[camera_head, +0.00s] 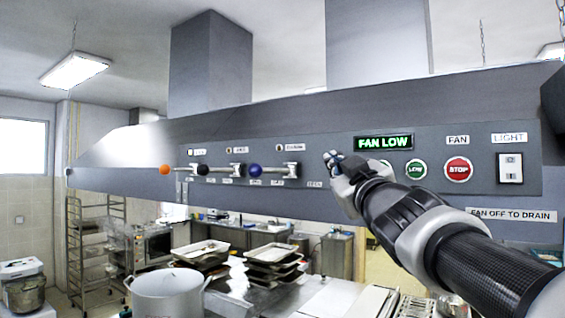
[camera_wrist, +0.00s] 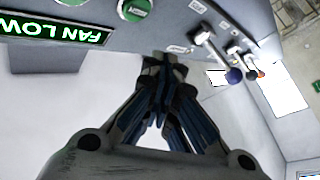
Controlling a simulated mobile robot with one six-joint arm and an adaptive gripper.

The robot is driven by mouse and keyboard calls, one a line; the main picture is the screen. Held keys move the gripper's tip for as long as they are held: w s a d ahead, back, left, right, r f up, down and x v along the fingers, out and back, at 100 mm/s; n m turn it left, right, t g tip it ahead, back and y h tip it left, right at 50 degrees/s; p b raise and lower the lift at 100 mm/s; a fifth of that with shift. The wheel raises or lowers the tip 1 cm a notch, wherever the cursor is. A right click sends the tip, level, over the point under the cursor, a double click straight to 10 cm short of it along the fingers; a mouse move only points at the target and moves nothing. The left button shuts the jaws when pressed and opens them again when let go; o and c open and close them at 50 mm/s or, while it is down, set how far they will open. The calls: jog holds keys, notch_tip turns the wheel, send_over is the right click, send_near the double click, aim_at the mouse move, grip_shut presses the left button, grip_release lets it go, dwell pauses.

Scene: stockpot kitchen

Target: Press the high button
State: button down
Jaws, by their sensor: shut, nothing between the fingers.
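A grey hood panel carries a green button marked LOW (camera_head: 415,170) and a red STOP button (camera_head: 458,169). Another green button (camera_head: 386,164) is left of LOW, mostly hidden behind my arm. In the wrist view that green button (camera_wrist: 133,8) shows at the top edge, its label too small to read with certainty, beside another green button (camera_wrist: 72,2). A lit display reads FAN LOW (camera_head: 384,142). My gripper (camera_head: 331,157) is shut and empty, left of the hidden button and below left of the display. In the wrist view my fingertips (camera_wrist: 164,60) are close to the panel.
Levers with orange (camera_head: 165,169), black (camera_head: 202,169) and blue (camera_head: 255,170) knobs stick out of the panel left of my gripper. A light switch (camera_head: 510,168) is at the right. A stockpot (camera_head: 167,294) and trays (camera_head: 272,262) stand below.

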jog(key=shift+w+d+p, duration=0.45)
jog(key=shift+w+d, duration=0.2)
jog(key=shift+w, duration=0.25)
jog(key=shift+w+d+p, duration=0.45)
jog(key=shift+w+d, duration=0.15)
jog(key=shift+w, duration=0.25)
jog(key=shift+w+d, duration=0.3)
jog(key=shift+w, duration=0.1)
jog(key=shift+w+d+p, duration=0.2)
jog(key=shift+w+p, duration=0.1)
jog(key=shift+p, duration=0.25)
dwell(0.6)
jog(key=shift+s, duration=0.1)
jog(key=shift+s+a+b, duration=0.5)
jog(key=shift+s, duration=0.1)
dwell(0.3)
jog(key=shift+s+a+b, duration=0.7)
jog(key=shift+s+a, duration=0.05)
jog(key=shift+s, duration=0.25)
jog(key=shift+s+a+b, duration=0.65)
jog(key=shift+s+a, duration=0.05)
jog(key=shift+s, duration=0.3)
